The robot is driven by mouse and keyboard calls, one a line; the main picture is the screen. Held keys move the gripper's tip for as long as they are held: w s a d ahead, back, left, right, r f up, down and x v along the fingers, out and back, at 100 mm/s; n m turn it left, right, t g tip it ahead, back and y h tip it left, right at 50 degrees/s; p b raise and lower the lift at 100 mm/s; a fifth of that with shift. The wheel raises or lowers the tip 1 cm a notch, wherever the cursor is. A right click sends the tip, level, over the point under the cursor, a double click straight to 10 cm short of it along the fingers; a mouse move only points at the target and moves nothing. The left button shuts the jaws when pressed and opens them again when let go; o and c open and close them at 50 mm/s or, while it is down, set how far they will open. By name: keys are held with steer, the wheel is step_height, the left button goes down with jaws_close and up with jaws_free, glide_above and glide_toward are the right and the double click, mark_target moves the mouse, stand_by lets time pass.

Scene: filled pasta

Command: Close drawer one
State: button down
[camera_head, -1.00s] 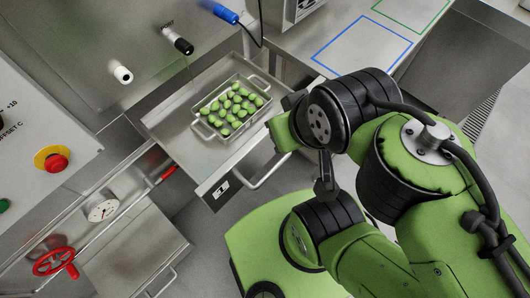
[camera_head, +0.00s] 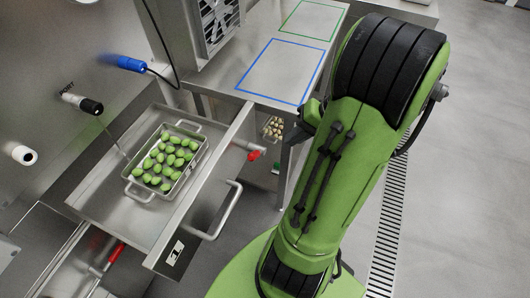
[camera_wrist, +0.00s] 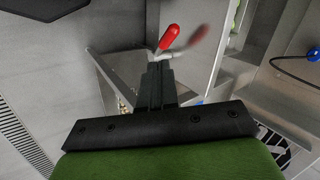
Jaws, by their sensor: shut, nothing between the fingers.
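The drawer (camera_head: 110,218) is pulled out, with a bar handle (camera_head: 222,212) on its front and a black-and-white label (camera_head: 175,252) at the front's near end. A metal pan (camera_head: 140,193) of green filled pasta (camera_head: 165,158) sits in the drawer. My gripper (camera_wrist: 158,70) is shut and empty in the wrist view, its dark fingers pointing toward a red-tipped lever (camera_wrist: 170,37). In the head view my arm mostly hides the gripper, which is to the right of the drawer front.
The red-tipped lever (camera_head: 254,154) also shows beyond the drawer handle in the head view. A steel table (camera_head: 262,32) with blue and green outlines stands at the back. A container of pale pieces (camera_head: 272,127) is under it. Open floor (camera_head: 455,170) lies to the right.

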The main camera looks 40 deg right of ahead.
mark_target(175, 125)
steer(key=s+d+f+m+t, duration=0.1)
steer(key=s+d+f+m, duration=0.1)
steer(key=s+d+f, duration=0.1)
steer(key=w+a+f+b, duration=0.5)
steer(key=w+f, duration=0.2)
steer(key=w, duration=0.2)
steer(key=shift+a+f, duration=0.2)
steer(key=shift+f, duration=0.05)
steer(key=shift+w, duration=0.15)
steer(key=shift+w+a+r, duration=0.1)
steer(key=shift+w+a, duration=0.25)
steer(key=shift+w, duration=0.15)
steer(key=w+a+p, duration=0.2)
steer(key=w+a, duration=0.2)
steer(key=w, duration=0.5)
steer(key=w+a+p, duration=0.2)
steer(key=w+a, duration=0.2)
steer(key=w, duration=0.6)
steer(key=w+a+p, duration=0.2)
steer(key=w+a, duration=0.2)
steer(key=w, duration=0.5)
steer(key=shift+w, duration=0.3)
steer(key=shift+w+a, duration=0.1)
steer(key=shift+w, duration=0.05)
steer(key=shift+r, duration=0.1)
